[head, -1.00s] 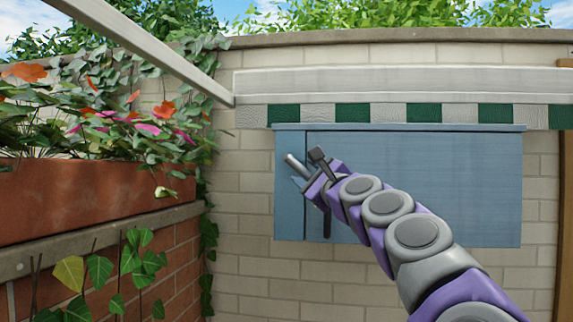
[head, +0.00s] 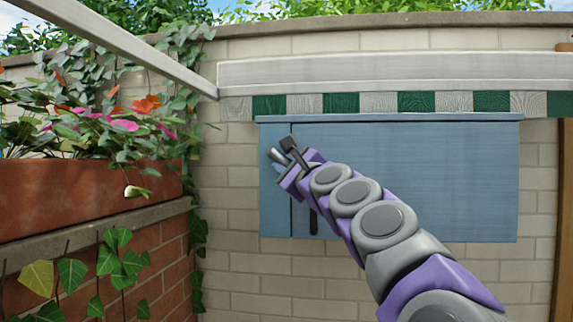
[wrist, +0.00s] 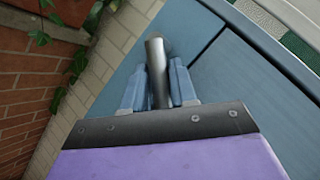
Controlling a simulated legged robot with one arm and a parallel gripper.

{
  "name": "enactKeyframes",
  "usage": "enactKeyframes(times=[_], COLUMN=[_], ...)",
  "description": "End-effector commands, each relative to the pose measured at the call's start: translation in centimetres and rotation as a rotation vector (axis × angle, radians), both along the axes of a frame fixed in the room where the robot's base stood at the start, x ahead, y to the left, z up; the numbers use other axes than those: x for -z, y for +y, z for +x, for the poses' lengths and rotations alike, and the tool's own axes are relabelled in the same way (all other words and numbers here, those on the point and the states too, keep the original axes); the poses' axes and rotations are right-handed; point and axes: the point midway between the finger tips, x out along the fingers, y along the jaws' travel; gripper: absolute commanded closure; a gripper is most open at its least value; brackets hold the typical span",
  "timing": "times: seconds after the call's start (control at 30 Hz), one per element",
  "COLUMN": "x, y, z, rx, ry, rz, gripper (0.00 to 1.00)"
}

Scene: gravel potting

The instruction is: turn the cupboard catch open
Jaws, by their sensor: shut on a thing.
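The blue cupboard (head: 440,180) hangs on the far brick wall, with a narrow panel on its left and a wide door on its right. The catch (wrist: 157,72) is a grey metal bar by the narrow panel. My gripper (head: 283,166) is at the upper left of the cupboard. In the wrist view my gripper (wrist: 158,88) has its two blue-grey fingers shut on the bar, one on each side. In the head view the tip of the catch (head: 273,153) pokes out past the fingers and leans up to the left. Its base is mostly hidden by my gripper.
A dark upright handle (head: 313,221) shows on the door below my arm. A green-and-grey checked strip (head: 340,103) and a pale ledge (head: 400,70) run above the cupboard. A terracotta planter (head: 90,197) with flowers stands on a brick wall at left.

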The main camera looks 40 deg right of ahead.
Motion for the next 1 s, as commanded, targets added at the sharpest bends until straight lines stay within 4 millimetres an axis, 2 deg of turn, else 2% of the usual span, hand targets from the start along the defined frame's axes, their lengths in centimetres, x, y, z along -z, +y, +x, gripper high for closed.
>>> enactKeyframes(times=[0.13,0.63,1.0], x=[0.0,0.0,0.7], y=[-0.1,0.5,1.2], z=[-0.1,0.0,0.3], rx=[0.003,0.000,-0.006], ry=[0.000,-0.013,-0.149], rz=[0.001,0.008,0.122], gripper=[1.00,1.00,1.00])
